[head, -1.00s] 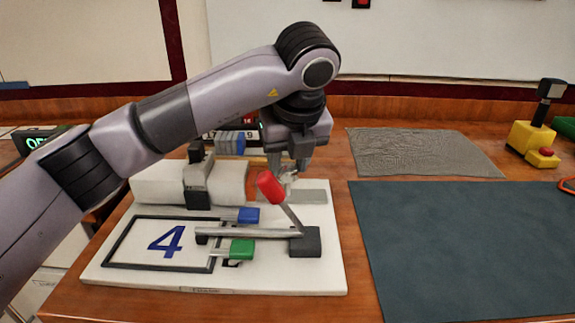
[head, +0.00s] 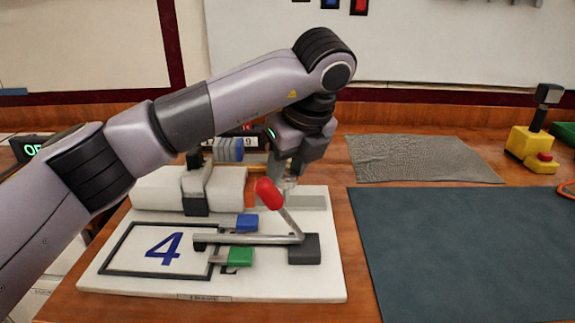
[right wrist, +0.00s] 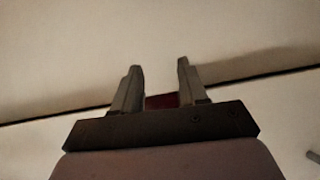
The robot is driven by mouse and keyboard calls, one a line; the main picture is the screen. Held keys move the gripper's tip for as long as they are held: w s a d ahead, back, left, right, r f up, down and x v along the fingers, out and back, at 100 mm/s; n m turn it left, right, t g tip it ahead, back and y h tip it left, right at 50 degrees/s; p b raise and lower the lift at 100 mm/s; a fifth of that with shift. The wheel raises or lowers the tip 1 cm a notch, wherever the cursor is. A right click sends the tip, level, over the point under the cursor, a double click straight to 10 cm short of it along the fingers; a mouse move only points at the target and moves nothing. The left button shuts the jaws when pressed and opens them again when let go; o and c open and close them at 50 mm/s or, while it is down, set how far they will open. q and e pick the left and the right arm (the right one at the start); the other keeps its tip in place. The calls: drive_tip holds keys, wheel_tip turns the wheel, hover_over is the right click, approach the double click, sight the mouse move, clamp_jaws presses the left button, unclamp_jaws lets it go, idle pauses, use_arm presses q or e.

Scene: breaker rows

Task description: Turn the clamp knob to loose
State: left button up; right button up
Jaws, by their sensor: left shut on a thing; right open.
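My left gripper (head: 287,172) reaches down at the back right of a white board (head: 330,262). The knob's setting cannot be read. My right gripper (right wrist: 158,80) is open and empty in the right wrist view, its two fingers apart before a pale surface.
A red-handled lever (head: 269,193) leans up just in front of the gripper. Blue (head: 247,223) and green (head: 240,256) tabs lie left of its base. White blocks (head: 158,188) stand behind. A dark mat (head: 460,250) lies to the right.

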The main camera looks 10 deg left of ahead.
use_arm(q)
drive_tip(key=o, duration=1.1)
drive_tip(key=shift+c, duration=0.2)
drive_tip(key=shift+r, duration=0.15)
drive_tip(key=p+v, duration=0.1)
drive_tip(key=v, duration=0.6)
drive_tip(key=shift+s+d, duration=0.1)
